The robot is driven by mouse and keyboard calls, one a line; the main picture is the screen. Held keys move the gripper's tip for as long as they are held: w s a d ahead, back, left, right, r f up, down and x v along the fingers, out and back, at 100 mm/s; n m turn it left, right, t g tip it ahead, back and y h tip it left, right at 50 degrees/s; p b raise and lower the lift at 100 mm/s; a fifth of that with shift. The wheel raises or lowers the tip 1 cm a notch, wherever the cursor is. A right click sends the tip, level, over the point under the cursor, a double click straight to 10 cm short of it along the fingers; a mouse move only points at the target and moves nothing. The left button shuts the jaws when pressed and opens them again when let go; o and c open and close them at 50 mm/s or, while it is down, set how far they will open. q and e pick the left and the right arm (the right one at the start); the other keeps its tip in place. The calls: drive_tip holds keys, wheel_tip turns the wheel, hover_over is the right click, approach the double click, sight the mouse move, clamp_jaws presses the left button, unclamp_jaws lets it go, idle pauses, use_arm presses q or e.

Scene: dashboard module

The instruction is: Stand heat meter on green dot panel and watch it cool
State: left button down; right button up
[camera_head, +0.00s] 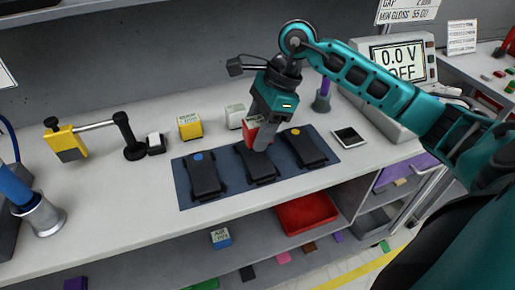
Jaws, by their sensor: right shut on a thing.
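Three dark panels lie in a row on a blue mat (198,203) on the bench. The left panel (205,180) has a blue dot and the right panel (306,148) has a yellow dot. The middle panel (257,168) is partly covered by my right gripper, and no dot shows on it. My right gripper (263,140) points down over the middle panel, shut on a red thing (250,131), probably the heat meter. It is mostly hidden, and I cannot tell whether it touches the panel. My left gripper is not in view.
A yellow tool with a black stand (131,148), a yellow box (190,126) and a pale box (234,117) stand behind the mat. A small dark-faced card (349,138) lies right of the mat.

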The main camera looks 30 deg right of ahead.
sight(257, 161)
wheel_tip(257, 161, down, 6)
drive_tip(key=shift+r, duration=0.2)
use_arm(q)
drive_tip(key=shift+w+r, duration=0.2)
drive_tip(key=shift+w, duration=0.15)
use_arm(e)
drive_tip(key=shift+f, duration=0.15)
drive_tip(key=o, duration=1.1)
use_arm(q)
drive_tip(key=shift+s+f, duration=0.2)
use_arm(e)
drive_tip(key=shift+o, duration=0.2)
